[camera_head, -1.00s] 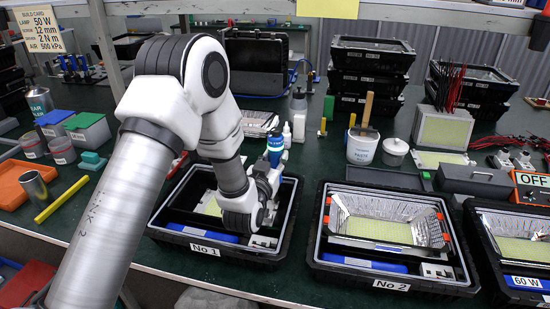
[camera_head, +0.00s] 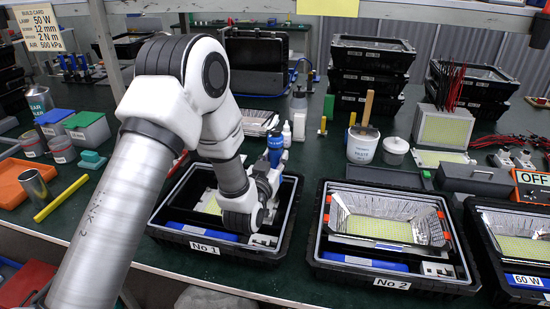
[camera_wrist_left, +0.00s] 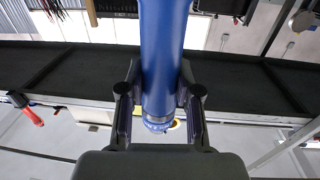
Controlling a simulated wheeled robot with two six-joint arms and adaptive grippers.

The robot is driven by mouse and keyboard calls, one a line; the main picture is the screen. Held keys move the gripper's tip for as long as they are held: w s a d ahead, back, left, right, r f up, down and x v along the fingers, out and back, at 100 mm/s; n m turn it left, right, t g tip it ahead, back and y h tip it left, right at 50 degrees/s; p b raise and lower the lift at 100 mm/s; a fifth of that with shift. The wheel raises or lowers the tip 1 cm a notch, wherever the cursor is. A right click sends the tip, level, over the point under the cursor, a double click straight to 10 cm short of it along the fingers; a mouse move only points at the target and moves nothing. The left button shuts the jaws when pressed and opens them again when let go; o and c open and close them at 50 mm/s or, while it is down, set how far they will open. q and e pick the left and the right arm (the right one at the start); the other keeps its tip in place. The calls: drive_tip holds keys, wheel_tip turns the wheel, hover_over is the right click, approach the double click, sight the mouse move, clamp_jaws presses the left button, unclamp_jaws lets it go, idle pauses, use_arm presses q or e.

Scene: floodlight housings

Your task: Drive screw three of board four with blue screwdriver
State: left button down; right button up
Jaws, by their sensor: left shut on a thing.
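My left gripper (camera_head: 268,182) is shut on the blue screwdriver (camera_head: 275,150), which stands about upright over the right part of the housing labelled No 1 (camera_head: 292,215). In the left wrist view the fingers (camera_wrist_left: 160,98) close around its blue body (camera_wrist_left: 162,40). The screwdriver's tip and any screw under it are hidden by my arm. In No 1, a light board (camera_head: 211,203) shows partly behind the arm. The housing No 2 (camera_head: 318,250) holds a reflector with a yellow board (camera_head: 380,230). My right gripper is not in view.
Another open housing with a 60 W tag (camera_head: 525,281) stands at right. Stacked black housings (camera_head: 370,70), a white paste tub (camera_head: 362,146) and a bottle (camera_head: 299,115) stand behind. An orange tray (camera_head: 15,185) and a yellow rod (camera_head: 60,198) lie at left.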

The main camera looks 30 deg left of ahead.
sight(275, 130)
use_arm(q)
drive_tip(key=shift+s+f+b, duration=0.1)
drive_tip(key=shift+f+b, duration=0.2)
drive_tip(key=shift+f, duration=0.15)
idle(1.5)
drive_tip(key=shift+r+p, duration=0.5)
drive_tip(key=shift+r, duration=0.15)
drive_tip(key=shift+r+p, duration=2.8)
drive_tip(key=shift+r, duration=1.5)
drive_tip(key=shift+f, duration=0.1)
